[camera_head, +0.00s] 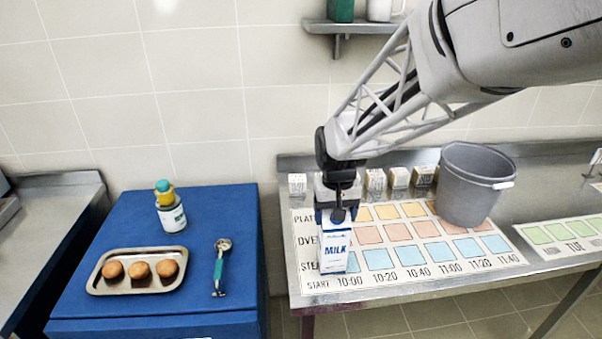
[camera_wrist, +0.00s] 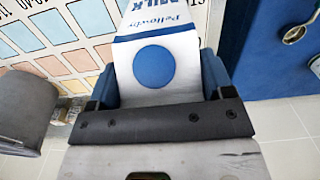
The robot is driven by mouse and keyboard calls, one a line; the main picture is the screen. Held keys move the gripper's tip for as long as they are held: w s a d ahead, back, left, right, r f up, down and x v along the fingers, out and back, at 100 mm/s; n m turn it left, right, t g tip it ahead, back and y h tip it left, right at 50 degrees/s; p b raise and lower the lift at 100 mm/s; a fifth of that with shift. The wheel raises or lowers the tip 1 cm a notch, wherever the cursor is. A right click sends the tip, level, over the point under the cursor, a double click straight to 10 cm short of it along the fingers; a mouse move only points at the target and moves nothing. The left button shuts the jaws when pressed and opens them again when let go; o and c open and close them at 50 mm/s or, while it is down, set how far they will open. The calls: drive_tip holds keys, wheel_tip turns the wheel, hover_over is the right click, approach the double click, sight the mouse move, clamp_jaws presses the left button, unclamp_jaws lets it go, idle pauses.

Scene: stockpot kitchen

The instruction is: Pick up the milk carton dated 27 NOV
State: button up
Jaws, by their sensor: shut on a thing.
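A white and blue carton lettered MILK (camera_head: 336,250) is held upright below my gripper (camera_head: 338,207), over the near left part of the table chart. My gripper is shut on it. In the wrist view the carton (camera_wrist: 180,70) sits between the blue fingers (camera_wrist: 160,85), with a blue round cap and "MILK" lettering facing the camera. No date is readable on it. Whether its base touches the table cannot be told.
A steel table bears a printed chart (camera_head: 318,283) with coloured squares. A grey bucket (camera_head: 468,190) stands on its right part. Several small boxes (camera_head: 398,178) line the back. At left, a blue cabinet (camera_head: 120,225) holds a muffin tray (camera_head: 100,285), a tub (camera_head: 172,217) and a scoop (camera_head: 219,268).

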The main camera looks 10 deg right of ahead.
clamp_jaws()
drive_tip(key=shift+r, duration=0.15)
drive_tip(key=shift+r, duration=1.75)
drive_tip(key=s+r, duration=0.1)
drive_tip(key=s, duration=1.5)
drive_tip(key=shift+d+r, duration=0.15)
drive_tip(key=shift+d, duration=0.3)
